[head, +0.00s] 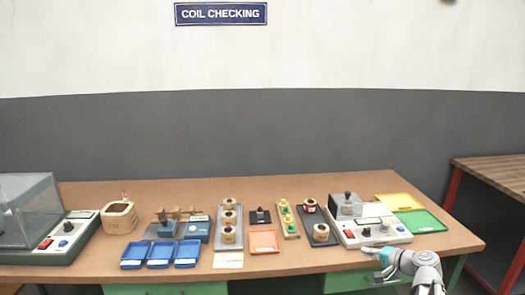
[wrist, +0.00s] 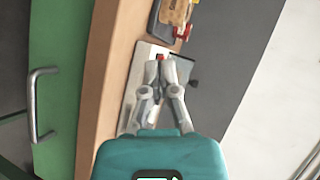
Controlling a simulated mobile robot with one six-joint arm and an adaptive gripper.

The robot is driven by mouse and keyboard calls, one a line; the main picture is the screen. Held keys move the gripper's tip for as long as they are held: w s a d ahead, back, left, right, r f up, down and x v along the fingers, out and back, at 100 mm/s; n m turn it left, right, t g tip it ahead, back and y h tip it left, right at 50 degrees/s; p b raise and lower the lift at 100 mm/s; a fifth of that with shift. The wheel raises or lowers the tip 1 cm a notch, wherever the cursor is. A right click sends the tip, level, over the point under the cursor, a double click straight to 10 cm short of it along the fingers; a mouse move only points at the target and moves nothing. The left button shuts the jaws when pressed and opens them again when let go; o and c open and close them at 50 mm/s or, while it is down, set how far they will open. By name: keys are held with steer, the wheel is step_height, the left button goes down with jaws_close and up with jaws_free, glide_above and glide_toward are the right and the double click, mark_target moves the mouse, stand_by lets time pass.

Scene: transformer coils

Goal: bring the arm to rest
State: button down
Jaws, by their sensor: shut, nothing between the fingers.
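My gripper (head: 372,262) is low at the right in the head view, in front of the table's front edge near the white tester box (head: 376,238). In the wrist view its two fingers (wrist: 167,66) come together at the tips, shut with nothing between them. Beyond the fingertips in that view are part of a pale panel with a red button and a dark block. My arm comes in from the lower right of the head view.
The wooden table (head: 290,262) holds blue trays (head: 160,254), an orange tray (head: 264,241), coil stands (head: 229,237), and yellow and green trays (head: 419,222) at the right. A clear-covered machine (head: 40,215) stands at the left. A second bench (head: 490,168) is at the far right.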

steer(key=s+a+f+n+g+h, duration=0.85)
steer(key=s+a+f+g, duration=0.3)
steer(key=s+a, duration=0.4)
step_height(320, 180, up, 16)
steer(key=w+a+p, duration=0.1)
steer(key=p, duration=1.5)
steer(key=shift+w, duration=0.25)
